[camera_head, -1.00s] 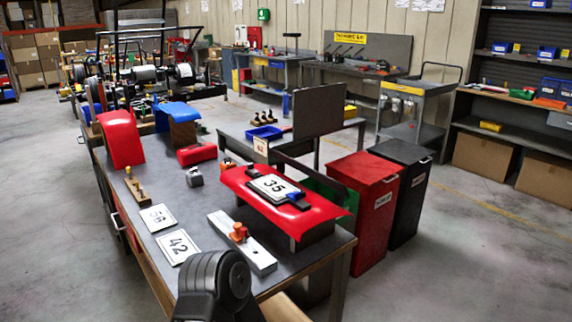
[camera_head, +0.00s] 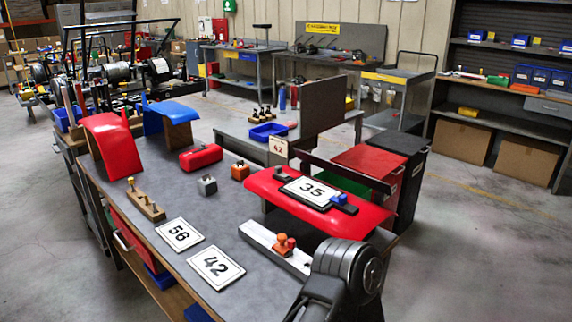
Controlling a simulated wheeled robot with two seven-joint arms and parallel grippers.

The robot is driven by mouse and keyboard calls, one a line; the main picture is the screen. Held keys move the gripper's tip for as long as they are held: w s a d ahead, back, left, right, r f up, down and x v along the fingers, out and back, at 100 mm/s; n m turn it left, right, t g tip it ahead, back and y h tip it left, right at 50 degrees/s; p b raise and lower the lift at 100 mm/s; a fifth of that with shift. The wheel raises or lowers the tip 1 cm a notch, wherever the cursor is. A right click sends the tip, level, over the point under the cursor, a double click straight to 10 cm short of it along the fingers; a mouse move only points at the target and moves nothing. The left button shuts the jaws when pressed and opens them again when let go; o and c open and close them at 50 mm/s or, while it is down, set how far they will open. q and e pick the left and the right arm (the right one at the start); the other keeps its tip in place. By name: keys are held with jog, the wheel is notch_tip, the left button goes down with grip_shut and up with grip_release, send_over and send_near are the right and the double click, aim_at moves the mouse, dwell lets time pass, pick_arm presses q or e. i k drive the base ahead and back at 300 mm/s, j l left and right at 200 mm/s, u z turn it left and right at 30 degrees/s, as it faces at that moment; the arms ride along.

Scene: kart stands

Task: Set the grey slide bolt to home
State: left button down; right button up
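A long light-grey bar (camera_head: 258,235) lies on the dark grey bench top, near its right end. An orange knob or handle (camera_head: 282,242) stands on it around its middle. This bar is the likeliest grey slide bolt, but no home mark is readable. Its lower right end is close to or behind a dark rounded link of my arm (camera_head: 350,268) in the picture. A small grey block with a knob (camera_head: 207,185) also stands on the bench, farther back. Neither gripper's fingers show.
A red panel (camera_head: 268,185) carrying plate 35 (camera_head: 310,191) overhangs the bench behind the bar. Plates 56 (camera_head: 180,235) and 42 (camera_head: 216,267) lie left of it. A wooden peg block (camera_head: 146,204) and a red case (camera_head: 201,158) are farther left. Some bench top between is bare.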

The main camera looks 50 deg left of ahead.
aim_at(278, 172)
jog(key=k+j+z, duration=0.1)
jog(key=k+j, duration=0.25)
jog(key=j, duration=0.3)
jog(key=k+j+z, duration=0.1)
jog(key=k+j, duration=0.3)
jog(key=j, duration=0.2)
jog(key=k+j+z, duration=0.1)
jog(key=k+j, duration=0.25)
jog(key=j, duration=0.25)
jog(key=k+j+z, duration=0.1)
jog(key=k+j, duration=0.35)
jog(key=j, duration=0.1)
